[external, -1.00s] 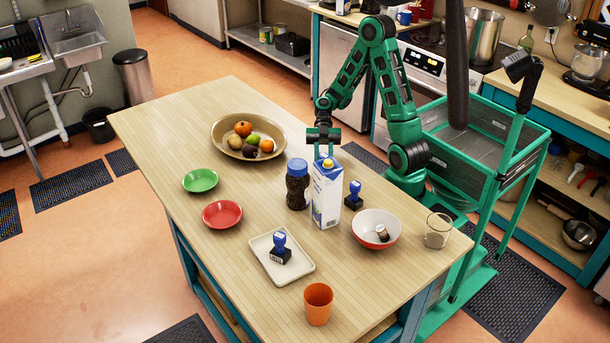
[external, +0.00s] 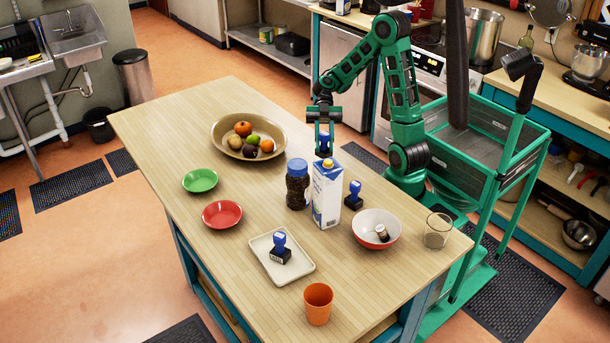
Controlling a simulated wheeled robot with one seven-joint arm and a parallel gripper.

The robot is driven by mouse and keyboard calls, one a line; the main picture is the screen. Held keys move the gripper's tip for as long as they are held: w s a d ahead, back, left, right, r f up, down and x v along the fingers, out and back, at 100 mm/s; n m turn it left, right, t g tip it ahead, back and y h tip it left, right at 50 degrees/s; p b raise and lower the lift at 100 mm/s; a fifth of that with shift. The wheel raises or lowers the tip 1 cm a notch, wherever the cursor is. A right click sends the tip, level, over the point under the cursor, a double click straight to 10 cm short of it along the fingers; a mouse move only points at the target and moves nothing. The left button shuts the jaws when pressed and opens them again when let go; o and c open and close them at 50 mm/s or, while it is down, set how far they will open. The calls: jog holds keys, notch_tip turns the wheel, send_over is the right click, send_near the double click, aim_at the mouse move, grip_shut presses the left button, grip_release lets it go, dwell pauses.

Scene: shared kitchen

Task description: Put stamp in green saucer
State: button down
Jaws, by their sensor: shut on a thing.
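My gripper (external: 322,128) is shut on a blue-handled stamp (external: 325,142), held in the air behind the milk carton. The green saucer (external: 200,180) lies on the left side of the table, empty, well to the left of my gripper. A second blue stamp (external: 353,196) stands on the table to the right of the carton. A third blue stamp (external: 280,247) stands on the cream tray (external: 303,273).
The milk carton (external: 326,195) and a dark jar with a blue lid (external: 297,184) stand in front of my gripper. A fruit bowl (external: 221,146) and a red saucer (external: 222,214) flank the green saucer. A white-and-red bowl, glass and orange cup (external: 318,305) occupy the right and front.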

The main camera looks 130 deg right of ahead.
jog(key=shift+w+d+r, duration=0.1)
jog(key=shift+w+r, duration=0.1)
jog(key=shift+r, duration=0.1)
jog(key=w+d+r+m+t+h, duration=0.15)
jog(key=w+d, duration=0.25)
jog(key=w, duration=0.8)
jog(key=w+d+m+t+h, duration=0.1)
jog(key=w+d+m+h, duration=0.15)
jog(key=w, duration=0.95)
jog(key=w+d+m+t+h, duration=0.2)
jog(key=w+d, duration=0.2)
jog(key=w, duration=0.9)
send_over(201, 185)
notch_tip(201, 185, down, 6)
jog(key=shift+f, duration=2.25)
jog(key=shift+f, duration=0.15)
jog(key=c, duration=1.4)
grip_release()
